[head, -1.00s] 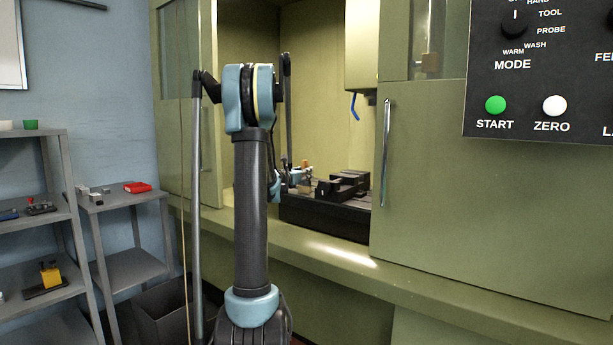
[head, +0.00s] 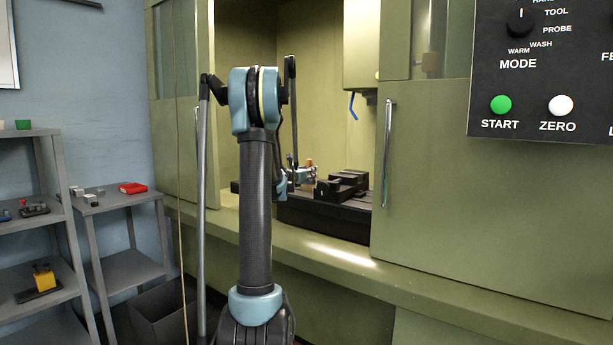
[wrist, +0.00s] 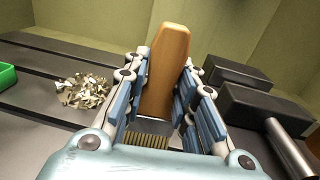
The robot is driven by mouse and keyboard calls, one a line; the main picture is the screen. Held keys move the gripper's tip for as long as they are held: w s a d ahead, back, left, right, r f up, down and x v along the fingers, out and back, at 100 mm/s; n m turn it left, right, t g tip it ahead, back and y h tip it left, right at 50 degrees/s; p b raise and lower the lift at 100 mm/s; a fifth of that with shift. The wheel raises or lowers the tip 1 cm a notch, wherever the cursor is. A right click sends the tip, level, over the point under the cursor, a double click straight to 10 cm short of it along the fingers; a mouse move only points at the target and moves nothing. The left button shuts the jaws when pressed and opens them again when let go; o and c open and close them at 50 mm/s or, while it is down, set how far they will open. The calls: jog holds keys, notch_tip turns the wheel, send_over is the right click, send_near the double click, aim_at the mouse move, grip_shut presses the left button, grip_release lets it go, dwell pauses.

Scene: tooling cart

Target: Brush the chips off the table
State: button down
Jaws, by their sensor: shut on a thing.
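My gripper (wrist: 160,105) is shut on a brush, whose orange-brown wooden handle (wrist: 166,70) stands up between the fingers in the wrist view. The brush's bristles (wrist: 147,141) show low between the fingers. A heap of pale metal chips (wrist: 85,90) lies on the dark slotted machine table (wrist: 40,120), left of my gripper and apart from the brush. In the head view, my gripper (head: 300,173) is inside the machine opening, beside the black vise (head: 343,186) and mostly hidden by my arm. The chips cannot be made out there.
In the wrist view, the dark vise blocks (wrist: 262,115) and a metal cylinder (wrist: 290,147) are close on the right. A green container edge (wrist: 7,76) is at the far left. A blue nozzle (head: 353,106) hangs over the opening. The machine door (head: 480,200) bounds the right side.

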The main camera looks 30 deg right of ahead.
notch_tip(320, 180, up, 2)
jog(key=shift+a+r, duration=0.15)
jog(key=shift+r, duration=2.85)
